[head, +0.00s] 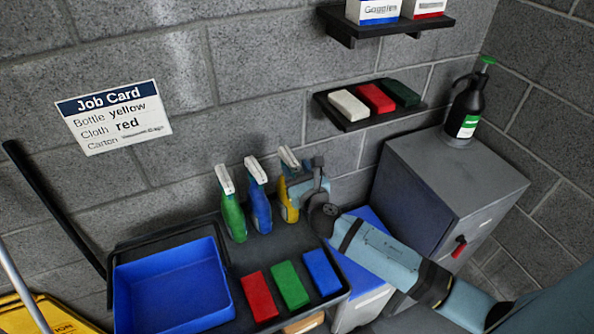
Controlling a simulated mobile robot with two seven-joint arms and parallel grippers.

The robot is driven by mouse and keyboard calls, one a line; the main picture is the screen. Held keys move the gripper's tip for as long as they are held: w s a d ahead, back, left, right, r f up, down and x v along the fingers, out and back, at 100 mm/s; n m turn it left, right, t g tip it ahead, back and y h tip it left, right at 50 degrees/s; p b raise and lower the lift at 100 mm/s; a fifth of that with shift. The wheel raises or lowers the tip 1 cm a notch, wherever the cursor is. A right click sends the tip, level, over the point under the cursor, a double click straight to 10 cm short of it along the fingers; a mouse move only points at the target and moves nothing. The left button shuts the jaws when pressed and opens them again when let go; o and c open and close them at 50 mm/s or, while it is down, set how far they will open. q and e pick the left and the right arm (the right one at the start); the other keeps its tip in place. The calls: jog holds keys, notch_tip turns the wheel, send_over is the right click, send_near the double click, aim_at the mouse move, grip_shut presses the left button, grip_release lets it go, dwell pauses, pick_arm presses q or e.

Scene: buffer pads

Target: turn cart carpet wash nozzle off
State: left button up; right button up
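Three spray bottles with white spray heads stand in a row at the back of the dark cart tray (200,228): a green bottle (234,217), a blue bottle (261,210) and a yellow bottle (287,209). I cannot read which one is carpet wash. My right gripper (299,177) is at the upper right side of the yellow bottle, close to its white spray head (289,158). It hides part of that bottle. I cannot tell whether its fingers touch or hold the head, nor the nozzle's setting. My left gripper is not in view.
A blue bin (172,284) and red, green and blue cloths (290,286) lie on the cart. A job card (114,117) on the wall reads bottle yellow, cloth red. A grey cabinet (450,180) with a black pump bottle (465,108) stands right; two shelves (350,122) hang above.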

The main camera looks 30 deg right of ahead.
jog(key=s, duration=0.7)
jog(key=shift+a, duration=0.25)
dwell(0.5)
